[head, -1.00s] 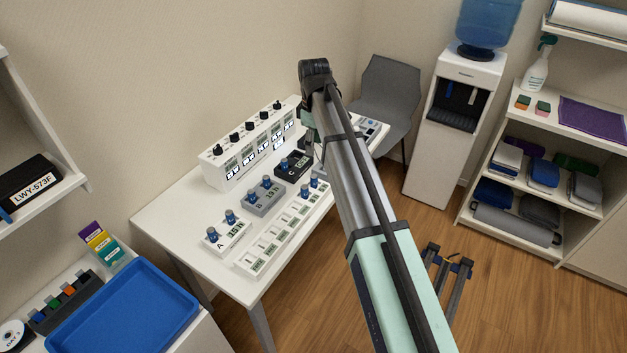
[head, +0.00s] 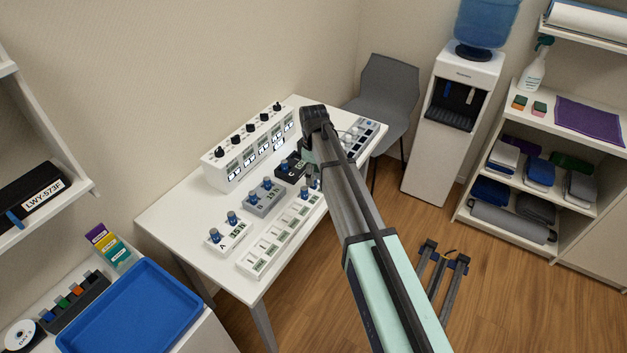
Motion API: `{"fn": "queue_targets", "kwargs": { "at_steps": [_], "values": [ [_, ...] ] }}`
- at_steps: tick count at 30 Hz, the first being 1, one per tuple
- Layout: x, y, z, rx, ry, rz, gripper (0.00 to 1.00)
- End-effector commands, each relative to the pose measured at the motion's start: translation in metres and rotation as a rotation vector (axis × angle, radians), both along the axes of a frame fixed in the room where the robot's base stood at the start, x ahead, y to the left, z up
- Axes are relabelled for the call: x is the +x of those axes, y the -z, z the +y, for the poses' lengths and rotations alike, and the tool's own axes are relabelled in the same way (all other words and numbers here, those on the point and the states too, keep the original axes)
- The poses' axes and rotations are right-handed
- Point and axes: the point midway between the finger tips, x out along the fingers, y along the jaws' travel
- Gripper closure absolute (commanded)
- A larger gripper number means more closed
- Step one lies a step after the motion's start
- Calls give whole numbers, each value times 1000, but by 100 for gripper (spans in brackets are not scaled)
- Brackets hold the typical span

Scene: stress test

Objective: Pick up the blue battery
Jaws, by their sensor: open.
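Several blue cylinders that look like batteries stand upright on the white table (head: 165,222). Two are on the white block marked A (head: 229,241), at the front (head: 214,236) and behind it (head: 231,217). Two more are on the grey block (head: 264,203), at the left (head: 252,197) and right (head: 267,184). Another (head: 284,164) is on the dark block (head: 291,171). My gripper (head: 314,182) is open, pointing down at the right end of the white slotted tray (head: 264,251). It partly hides blue there, and I cannot tell whether it touches anything.
A white panel with black knobs (head: 243,153) stands along the back of the table. A device with round knobs (head: 359,132) lies beyond my arm. A grey chair (head: 388,90) and a water dispenser (head: 455,125) are farther right. A blue tray (head: 130,310) is at lower left.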

Motion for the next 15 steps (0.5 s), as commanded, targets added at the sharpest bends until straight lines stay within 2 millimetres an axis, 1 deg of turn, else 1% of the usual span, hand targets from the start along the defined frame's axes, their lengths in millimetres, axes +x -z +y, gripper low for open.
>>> {"fn": "queue_targets", "kwargs": {
  "at_steps": [3, 6, 13, 14, 15],
  "values": [
    [0, 11, 0, 0, 0, 1, 45],
    [0, 16, 0, 0, 0, 0, 45],
    [0, 18, 0, 0, 0, 0, 45],
    [0, 18, 0, 0, 0, 0, 49],
    [0, 18, 0, 0, 0, 0, 63]
  ]
}}
